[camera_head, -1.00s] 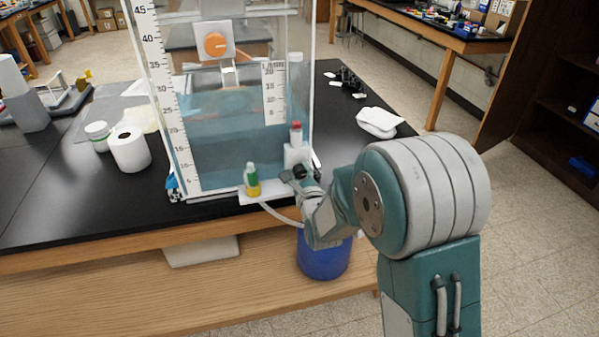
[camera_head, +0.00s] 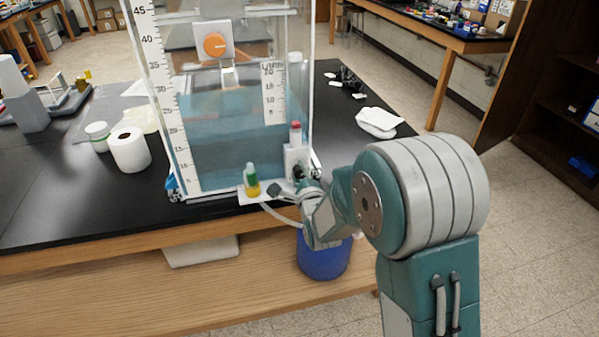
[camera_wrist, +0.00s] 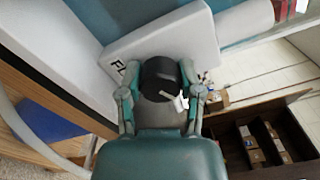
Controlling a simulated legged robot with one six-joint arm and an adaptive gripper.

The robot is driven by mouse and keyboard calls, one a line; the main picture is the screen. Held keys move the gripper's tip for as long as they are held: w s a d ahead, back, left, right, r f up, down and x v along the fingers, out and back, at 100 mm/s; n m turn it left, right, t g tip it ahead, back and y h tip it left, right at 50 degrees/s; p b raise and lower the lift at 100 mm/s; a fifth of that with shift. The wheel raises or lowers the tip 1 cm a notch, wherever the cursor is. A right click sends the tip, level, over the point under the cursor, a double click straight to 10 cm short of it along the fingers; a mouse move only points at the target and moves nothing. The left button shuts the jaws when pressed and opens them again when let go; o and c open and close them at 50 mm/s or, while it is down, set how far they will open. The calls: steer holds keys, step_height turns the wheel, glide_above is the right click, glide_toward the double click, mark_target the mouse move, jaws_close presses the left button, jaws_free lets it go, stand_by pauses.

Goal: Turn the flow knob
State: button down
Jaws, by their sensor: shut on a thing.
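The flow knob (camera_wrist: 160,76) is round and black, with a white pointer-like piece at its near side. It sits on a white block (camera_wrist: 170,45) printed with partly hidden letters. My gripper (camera_wrist: 162,94) is shut on the knob, one finger at each side of it in the wrist view. In the head view the knob (camera_head: 300,172) shows as a small dark shape low on the white block at the tank's front right corner. My gripper (camera_head: 291,189) is there, partly hidden by my own wrist.
The clear water tank (camera_head: 225,150) stands behind the block. A paper towel roll (camera_head: 129,150) stands farther left.

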steer(key=n, duration=0.4)
steer(key=shift+s+f+n, duration=0.1)
steer(key=shift+f+n, duration=0.2)
steer(key=n, duration=0.5)
steer(key=shift+f, duration=0.1)
steer(key=n, duration=0.9)
steer(key=shift+n, duration=0.3)
steer(key=n, duration=1.2)
steer(key=shift+d, duration=0.1)
steer(key=shift+n, duration=0.3)
